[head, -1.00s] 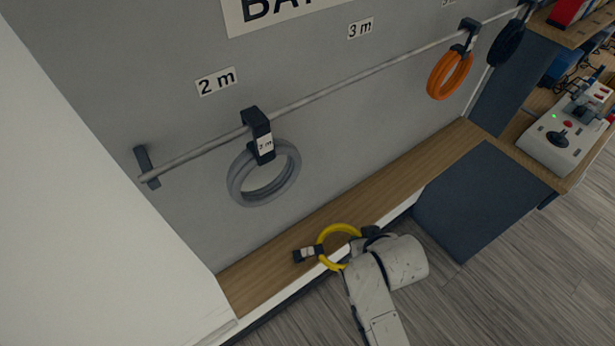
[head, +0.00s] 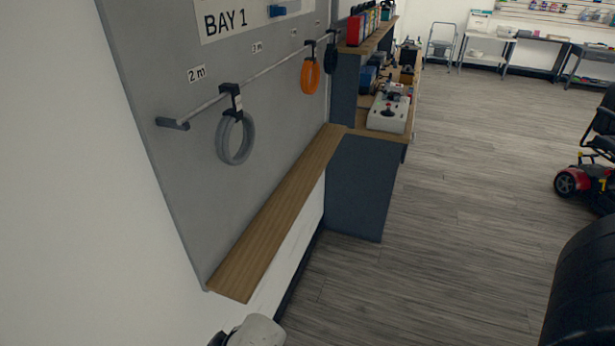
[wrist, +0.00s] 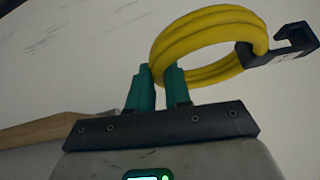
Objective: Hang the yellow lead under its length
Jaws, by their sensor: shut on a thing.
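The yellow lead (wrist: 195,50) is a coiled ring with a black hook clip (wrist: 285,50) on its right side in the wrist view. My gripper (wrist: 160,80) has teal fingers shut on the coil's lower left part. In the head view only a piece of my arm shows at the bottom edge; the lead and the fingers are out of that picture. A rail (head: 265,72) runs along the grey board with length labels above it, 2 m (head: 196,74) nearest. The 3 m label's print (head: 257,48) is small in this view.
A grey coil (head: 236,140) hangs from the rail under 2 m, an orange coil (head: 310,77) farther along, and a dark coil (head: 331,58) beyond. A wooden ledge (head: 275,220) runs below. A grey controller box (head: 388,112) stands on the shelf. Open floor (head: 450,200) lies right.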

